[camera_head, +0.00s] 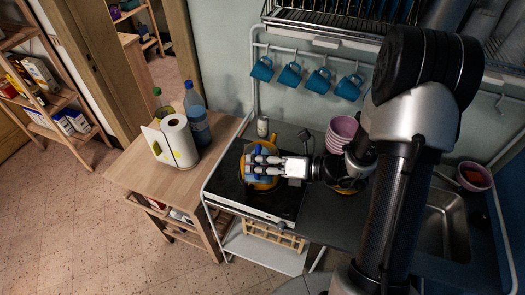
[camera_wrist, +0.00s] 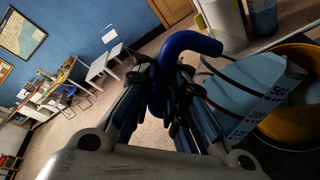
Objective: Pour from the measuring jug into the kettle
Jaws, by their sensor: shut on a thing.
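The measuring jug (camera_wrist: 245,85) has a pale blue body with a printed scale and a dark blue handle (camera_wrist: 190,42). My gripper (camera_wrist: 170,85) is shut on this handle. In the wrist view the jug is tilted, its body over or against the yellow kettle (camera_wrist: 292,124); I cannot tell whether they touch. In the head view my gripper (camera_head: 262,162) is above the black hob, in front of the yellow kettle (camera_head: 264,184), and hides much of it. Blue parts show around my fingers there. The jug's spout and any flow are not clearly visible.
Pink bowls (camera_head: 341,132) are stacked behind my arm, and a small bottle (camera_head: 262,126) stands at the wall. Blue mugs (camera_head: 289,75) hang behind. A wooden cart (camera_head: 131,173) at left holds a paper roll (camera_head: 180,141) and bottles. A sink (camera_head: 443,225) is at right.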

